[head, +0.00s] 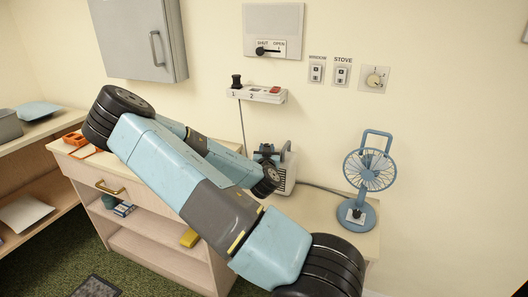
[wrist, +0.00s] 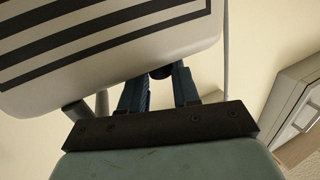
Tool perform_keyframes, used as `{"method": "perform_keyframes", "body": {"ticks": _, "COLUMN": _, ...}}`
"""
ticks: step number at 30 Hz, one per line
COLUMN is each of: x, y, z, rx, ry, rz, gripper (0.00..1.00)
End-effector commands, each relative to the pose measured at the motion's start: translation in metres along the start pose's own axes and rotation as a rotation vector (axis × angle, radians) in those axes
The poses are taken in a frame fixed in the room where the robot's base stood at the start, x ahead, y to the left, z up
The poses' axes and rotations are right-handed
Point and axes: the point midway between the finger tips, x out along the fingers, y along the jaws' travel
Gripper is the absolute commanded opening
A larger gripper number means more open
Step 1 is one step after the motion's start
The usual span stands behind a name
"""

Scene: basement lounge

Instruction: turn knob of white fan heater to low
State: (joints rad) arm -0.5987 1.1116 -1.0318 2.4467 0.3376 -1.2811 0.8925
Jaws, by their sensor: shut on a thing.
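The white fan heater (head: 285,177) stands on the wooden cabinet top against the wall, partly hidden by my arm in the head view. In the wrist view its pale casing with dark slots (wrist: 110,40) fills the upper left. My gripper (head: 266,152) is at the top of the heater. In the wrist view its two blue fingers (wrist: 160,78) reach up to the casing's edge and are shut on a dark round knob (wrist: 162,72), of which only a small part shows. The knob's pointer and setting marks are hidden.
A blue desk fan (head: 370,170) stands right of the heater. A power strip (head: 257,94) with a black plug and red switch is on the wall above. A grey wall cabinet (head: 138,40) hangs upper left. An orange item (head: 75,138) lies at the cabinet's left end.

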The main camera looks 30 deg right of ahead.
Motion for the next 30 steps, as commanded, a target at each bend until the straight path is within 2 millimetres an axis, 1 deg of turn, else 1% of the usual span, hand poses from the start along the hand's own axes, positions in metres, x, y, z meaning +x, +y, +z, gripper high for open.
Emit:
{"method": "perform_keyframes", "body": {"ticks": 11, "x": 0.0003, "y": 0.0002, "z": -0.0010, "rx": 0.000, "ry": 0.003, "rz": -0.003, "gripper": 0.00}}
{"method": "perform_keyframes", "body": {"ticks": 12, "x": 0.0003, "y": 0.0002, "z": -0.0010, "rx": 0.000, "ry": 0.003, "rz": -0.003, "gripper": 0.34}}
{"method": "perform_keyframes", "body": {"ticks": 18, "x": 0.0002, "y": 0.0002, "z": -0.0005, "rx": 0.000, "ry": 0.002, "rz": -0.002, "gripper": 0.53}}
{"method": "perform_keyframes", "body": {"ticks": 19, "x": 0.0002, "y": 0.0002, "z": -0.0005, "rx": 0.000, "ry": 0.001, "rz": -0.002, "gripper": 0.56}}
{"method": "perform_keyframes", "body": {"ticks": 20, "x": 0.0001, "y": 0.0002, "z": -0.0005, "rx": 0.000, "ry": 0.001, "rz": -0.002, "gripper": 0.57}}
{"method": "perform_keyframes", "body": {"ticks": 30, "x": -0.0033, "y": -0.0004, "z": -0.0001, "rx": 0.001, "ry": 0.000, "rz": -0.001, "gripper": 0.57}}
